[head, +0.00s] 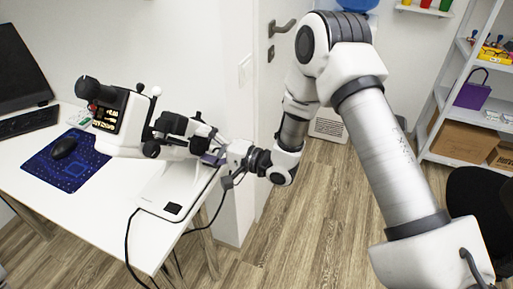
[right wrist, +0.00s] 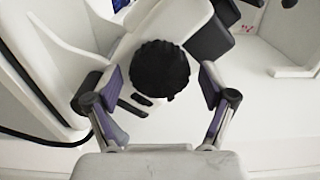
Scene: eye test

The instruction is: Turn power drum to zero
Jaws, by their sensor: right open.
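The white eye-test device (head: 125,125) stands on the white table at the left of the head view, with black knobs and a lit display. In the right wrist view a round black ridged drum (right wrist: 160,68) sits on a white housing. I cannot tell which head-view knob it is. My right gripper (right wrist: 159,85) is open, its purple-padded fingers on either side of the drum, with gaps visible. In the head view the right gripper (head: 207,148) is at the device's right side, partly hidden among black parts. My left gripper is not in view.
The white table (head: 95,222) also holds a blue mouse mat (head: 72,176), a black mouse (head: 64,148), a keyboard (head: 28,121) and a monitor (head: 18,65). A black cable (head: 128,240) hangs over the front edge.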

